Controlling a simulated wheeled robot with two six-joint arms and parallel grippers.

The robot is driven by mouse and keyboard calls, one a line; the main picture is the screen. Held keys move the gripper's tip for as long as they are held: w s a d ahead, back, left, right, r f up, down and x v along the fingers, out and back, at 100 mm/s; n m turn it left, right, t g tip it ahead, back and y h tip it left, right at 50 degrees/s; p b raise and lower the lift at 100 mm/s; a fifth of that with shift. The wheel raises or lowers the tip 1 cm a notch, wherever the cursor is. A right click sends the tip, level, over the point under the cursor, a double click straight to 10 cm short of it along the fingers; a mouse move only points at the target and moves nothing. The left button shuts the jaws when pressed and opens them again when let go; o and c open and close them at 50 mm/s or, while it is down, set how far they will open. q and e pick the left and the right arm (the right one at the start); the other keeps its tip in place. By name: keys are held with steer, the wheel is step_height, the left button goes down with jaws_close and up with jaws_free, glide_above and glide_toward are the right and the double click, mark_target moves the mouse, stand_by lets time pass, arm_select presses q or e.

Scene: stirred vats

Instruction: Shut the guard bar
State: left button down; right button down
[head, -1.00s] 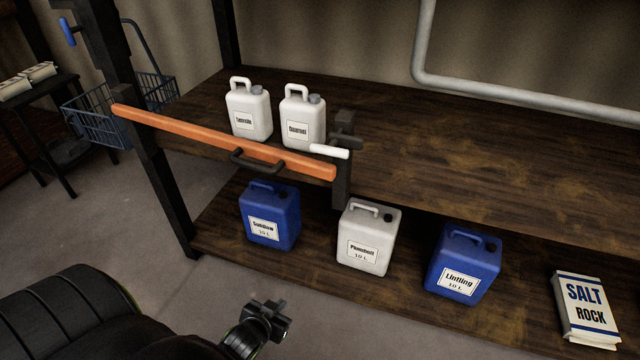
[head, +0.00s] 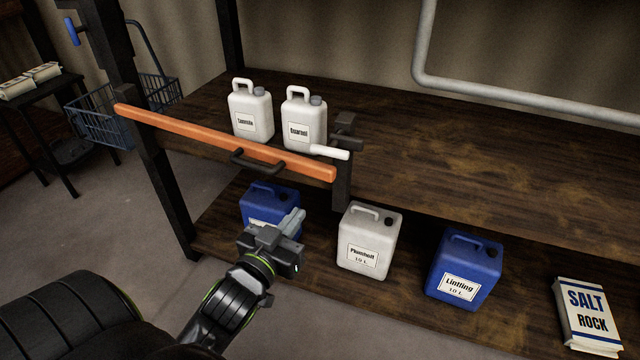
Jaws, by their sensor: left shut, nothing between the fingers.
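The orange guard bar (head: 205,136) runs across the front of the upper shelf at the left. It spans from the left post to a short dark post (head: 342,185) at its right end. A black handle (head: 255,164) sits on its front. A white lever (head: 330,152) with a dark latch (head: 347,130) is at the right end; whether it is engaged I cannot tell. My left gripper (head: 292,222) is shut and empty, below the bar and in front of a blue canister (head: 268,198). It hides part of that canister. My right gripper is not in view.
Two white jugs (head: 250,112) (head: 303,122) stand behind the bar on the upper shelf (head: 450,150). A white canister (head: 368,238), another blue canister (head: 464,270) and a salt bag (head: 588,312) stand on the lower shelf. A wire basket (head: 100,118) is at the left.

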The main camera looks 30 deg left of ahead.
mark_target(327, 177)
arm_select(q)
steer(key=w, duration=0.3)
steer(key=w+a+p, duration=0.1)
steer(key=w, duration=0.7)
steer(key=shift+a, duration=0.25)
steer(key=shift+w, duration=0.15)
